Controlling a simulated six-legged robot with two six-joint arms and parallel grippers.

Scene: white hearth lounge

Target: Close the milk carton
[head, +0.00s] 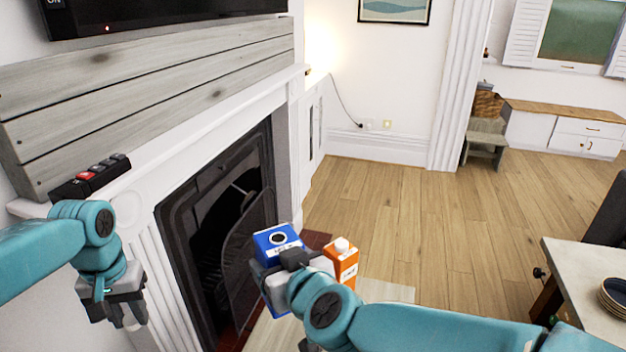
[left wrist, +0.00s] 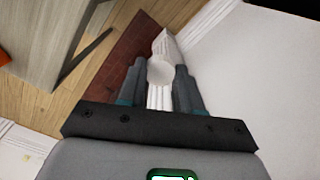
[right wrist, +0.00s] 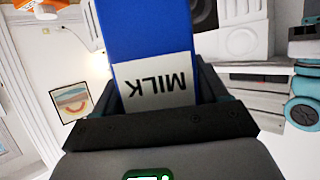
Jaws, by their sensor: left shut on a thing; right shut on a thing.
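The blue milk carton (head: 275,236) is near the middle of the head view, upright, its top spout open and dark inside. My right gripper (head: 280,268) is shut on the carton; the right wrist view shows its white MILK label (right wrist: 156,80) between the fingers. My left gripper (head: 125,318) is at the lower left of the head view, apart from the carton. In the left wrist view, it is shut on a small round white piece (left wrist: 161,71) that looks like a cap.
An orange carton (head: 345,266) with a white cap stands just right of the milk carton. The fireplace (head: 215,215) and white mantel are on the left, with a black box (head: 90,180) on the mantel. A table (head: 575,275) with dark plates is at the right. The wooden floor beyond is clear.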

